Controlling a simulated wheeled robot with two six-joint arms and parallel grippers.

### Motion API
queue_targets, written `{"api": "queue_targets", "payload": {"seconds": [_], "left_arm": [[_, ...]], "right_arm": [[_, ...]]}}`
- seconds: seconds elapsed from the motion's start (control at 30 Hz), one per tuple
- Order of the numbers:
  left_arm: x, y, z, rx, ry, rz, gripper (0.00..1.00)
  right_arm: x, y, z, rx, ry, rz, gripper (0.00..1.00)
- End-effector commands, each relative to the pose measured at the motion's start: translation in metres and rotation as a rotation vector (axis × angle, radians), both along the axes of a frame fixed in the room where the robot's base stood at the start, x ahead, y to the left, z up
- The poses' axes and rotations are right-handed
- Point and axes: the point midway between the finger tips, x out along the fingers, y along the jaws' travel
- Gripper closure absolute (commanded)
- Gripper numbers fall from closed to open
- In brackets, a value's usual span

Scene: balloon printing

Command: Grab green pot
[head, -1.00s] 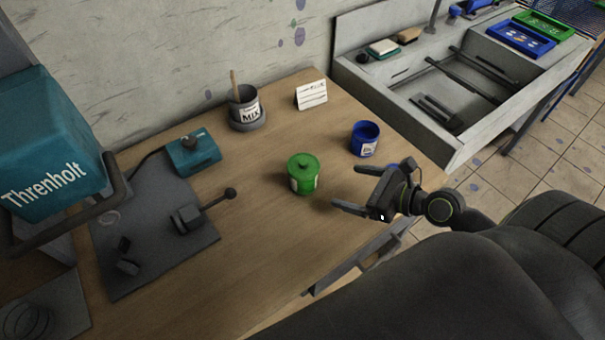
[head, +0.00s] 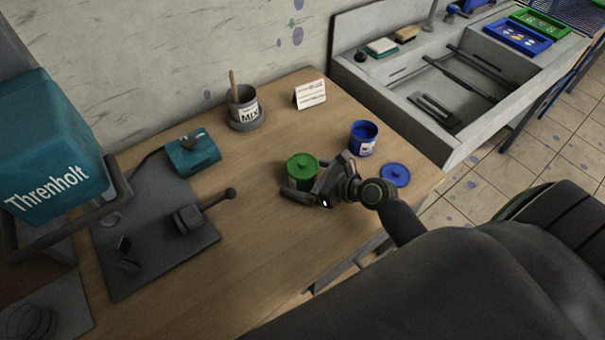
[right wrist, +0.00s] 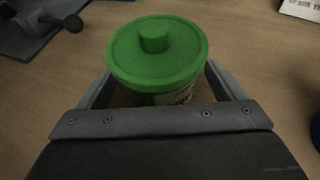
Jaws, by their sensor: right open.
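The green pot (head: 302,167), with its green lid and knob on, stands upright on the wooden table in the head view. It fills the upper middle of the right wrist view (right wrist: 158,55), where part of a pale label shows on its side. My right gripper (head: 309,180) is at the pot's near right side, with its open fingers on either side of the pot. In the right wrist view the fingers (right wrist: 160,85) reach along both sides of it. I cannot tell whether they touch it. My left gripper is not in view.
A blue pot (head: 363,139) stands open behind my right gripper, with its blue lid (head: 395,175) on the table beside it. A grey MIX pot (head: 245,108), a white card (head: 310,94) and a teal box (head: 192,156) stand farther back.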

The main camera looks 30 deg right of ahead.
Motion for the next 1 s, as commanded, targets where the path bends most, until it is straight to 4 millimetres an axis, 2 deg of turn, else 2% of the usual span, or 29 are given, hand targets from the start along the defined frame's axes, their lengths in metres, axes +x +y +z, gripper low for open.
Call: {"api": "queue_targets", "payload": {"seconds": [0.1,0.33,0.73,0.77,1.0], "left_arm": [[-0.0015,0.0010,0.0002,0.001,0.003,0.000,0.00],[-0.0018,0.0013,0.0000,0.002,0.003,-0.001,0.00],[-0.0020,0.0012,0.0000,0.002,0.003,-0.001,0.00],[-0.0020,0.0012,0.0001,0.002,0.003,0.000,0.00],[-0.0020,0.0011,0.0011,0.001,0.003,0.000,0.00]], "right_arm": [[0.0077,0.0049,-0.0037,0.001,0.001,0.001,0.11],[0.0083,0.0050,-0.0045,0.000,0.000,0.001,0.11],[0.0082,0.0048,-0.0043,0.000,0.000,0.000,0.62],[0.0084,0.0049,-0.0037,0.000,-0.001,0.000,0.64],[0.0085,0.0048,-0.0008,-0.001,-0.003,0.001,0.64]]}}
